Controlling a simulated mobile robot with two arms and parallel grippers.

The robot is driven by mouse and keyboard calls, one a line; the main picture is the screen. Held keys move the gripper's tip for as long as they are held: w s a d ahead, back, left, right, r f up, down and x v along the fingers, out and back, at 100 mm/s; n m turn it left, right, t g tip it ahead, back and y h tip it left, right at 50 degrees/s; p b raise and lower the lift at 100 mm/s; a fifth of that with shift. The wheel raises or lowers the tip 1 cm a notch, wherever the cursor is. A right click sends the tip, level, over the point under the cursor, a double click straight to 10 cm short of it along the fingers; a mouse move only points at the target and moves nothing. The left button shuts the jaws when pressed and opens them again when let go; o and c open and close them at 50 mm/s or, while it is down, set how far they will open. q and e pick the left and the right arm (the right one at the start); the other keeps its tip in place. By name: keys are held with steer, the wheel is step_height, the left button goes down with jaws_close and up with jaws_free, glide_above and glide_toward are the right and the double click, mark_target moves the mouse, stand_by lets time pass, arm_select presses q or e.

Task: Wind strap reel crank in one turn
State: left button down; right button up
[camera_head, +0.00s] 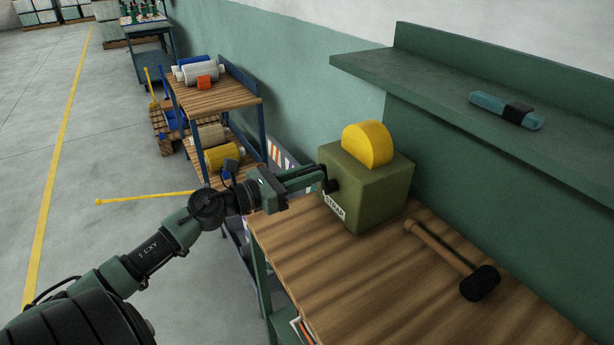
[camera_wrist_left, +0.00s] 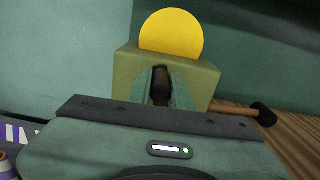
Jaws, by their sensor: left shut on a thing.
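The strap reel is an olive-green box (camera_head: 372,196) with a yellow disc (camera_head: 368,144) on top and a "STRAP" label on its side. It stands on a wooden workbench. It also shows in the left wrist view as a box (camera_wrist_left: 204,80) with the yellow disc (camera_wrist_left: 171,33) above. My left gripper (camera_head: 322,180) reaches the left face of the box and is shut on the dark crank handle (camera_wrist_left: 161,84). The fingers hide most of the crank. My right gripper does not show.
A mallet (camera_head: 438,247) with a dark head lies on the workbench (camera_head: 330,290), right of the box. A green shelf (camera_head: 430,85) above holds a teal and black tool (camera_head: 506,110). A rolling shelf (camera_head: 225,100) with rolls stands behind. Open floor lies left.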

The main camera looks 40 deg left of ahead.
arm_select(q)
steer(key=shift+d+f, duration=0.1)
stand_by(0.4)
steer(key=c, duration=1.3)
jaws_free()
step_height(320, 180, up, 20)
steer(key=p, duration=0.7)
